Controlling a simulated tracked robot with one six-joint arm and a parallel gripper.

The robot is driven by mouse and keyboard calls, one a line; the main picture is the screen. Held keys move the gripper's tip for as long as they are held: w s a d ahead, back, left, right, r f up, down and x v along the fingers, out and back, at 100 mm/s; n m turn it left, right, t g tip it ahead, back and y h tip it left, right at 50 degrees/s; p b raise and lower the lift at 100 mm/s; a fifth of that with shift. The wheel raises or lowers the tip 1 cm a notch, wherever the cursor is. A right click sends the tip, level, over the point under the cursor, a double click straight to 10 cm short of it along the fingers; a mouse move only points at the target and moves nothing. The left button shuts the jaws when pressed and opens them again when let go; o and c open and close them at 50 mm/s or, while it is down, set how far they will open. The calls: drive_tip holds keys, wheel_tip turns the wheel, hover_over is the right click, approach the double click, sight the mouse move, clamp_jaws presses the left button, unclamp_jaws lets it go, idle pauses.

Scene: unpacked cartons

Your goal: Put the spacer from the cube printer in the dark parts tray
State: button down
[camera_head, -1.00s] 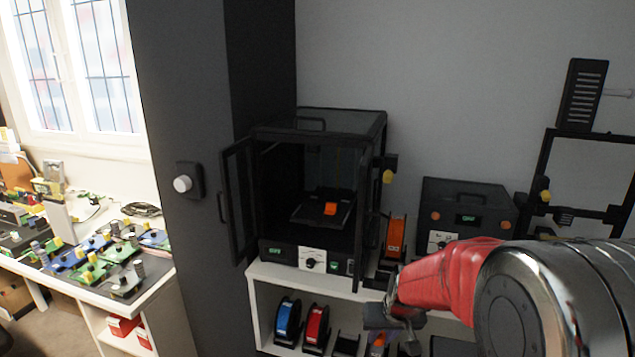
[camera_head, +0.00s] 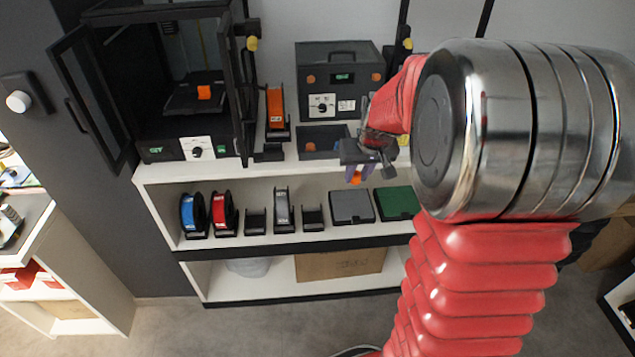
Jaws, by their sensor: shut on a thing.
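The cube printer (camera_head: 190,147) stands at the upper left with its glass door (camera_head: 88,92) swung open. An orange piece (camera_head: 204,92) sits on its bed. My gripper (camera_head: 355,172) points down and is shut on a small orange piece (camera_head: 356,180), mostly hidden between the purplish fingertips. I cannot tell its shape or which piece is the spacer. A dark open tray (camera_head: 313,154), likely the parts tray, lies on the white top just left of my gripper. My gripper appears over or in front of the shelf edge, apart from the tray.
A dark control box (camera_head: 322,62) stands behind the tray. An orange spool (camera_head: 277,105) stands left of it. The shelf below holds a blue spool (camera_head: 193,213), a red spool (camera_head: 223,212), a grey case (camera_head: 352,206) and a green case (camera_head: 394,203). My arm hides the right side.

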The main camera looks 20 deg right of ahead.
drive_tip(key=s+d+r+m+h, duration=0.1)
drive_tip(key=s+d+r+m, duration=0.1)
drive_tip(key=s+d+r, duration=0.2)
drive_tip(key=s+d, duration=0.3)
drive_tip(key=d, duration=0.4)
drive_tip(key=shift+s+d, duration=0.15)
drive_tip(key=shift+d, duration=0.15)
drive_tip(key=shift+d+g, duration=0.15)
drive_tip(key=shift+g, duration=0.15)
